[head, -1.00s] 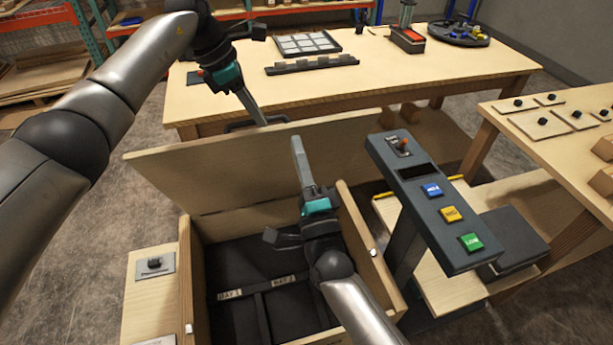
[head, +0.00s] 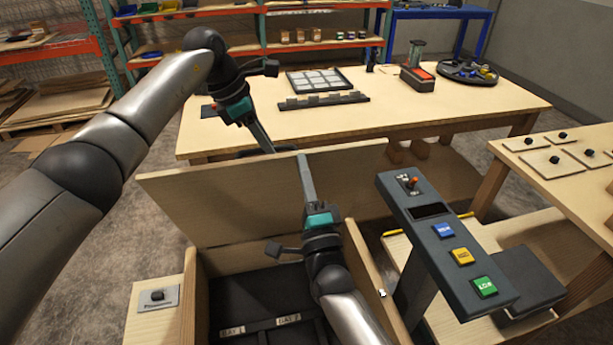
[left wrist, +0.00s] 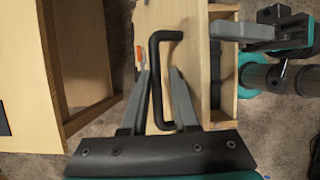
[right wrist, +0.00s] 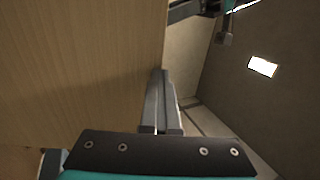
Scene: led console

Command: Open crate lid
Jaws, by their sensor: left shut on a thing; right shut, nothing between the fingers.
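The wooden crate (head: 190,300) is open at the top, showing a dark interior with strips labelled BAY 1 and BAY 2. Its wooden lid (head: 200,210) stands raised, roughly upright, along the far side. My left gripper (head: 268,146) reaches behind the lid's top edge. In the left wrist view, my left gripper (left wrist: 160,78) is shut on the black bar handle (left wrist: 156,60). My right gripper (head: 304,162) is shut and empty, pointing up in front of the lid's inner face. In the right wrist view its closed fingers (right wrist: 163,80) are beside the lid (right wrist: 80,70); contact cannot be told.
A console (head: 448,245) with blue, yellow and green buttons stands right of the crate. A long wooden table (head: 430,112) with trays is behind the lid. Another table (head: 570,185) is at the right. A small switch plate (head: 158,298) is at the crate's left.

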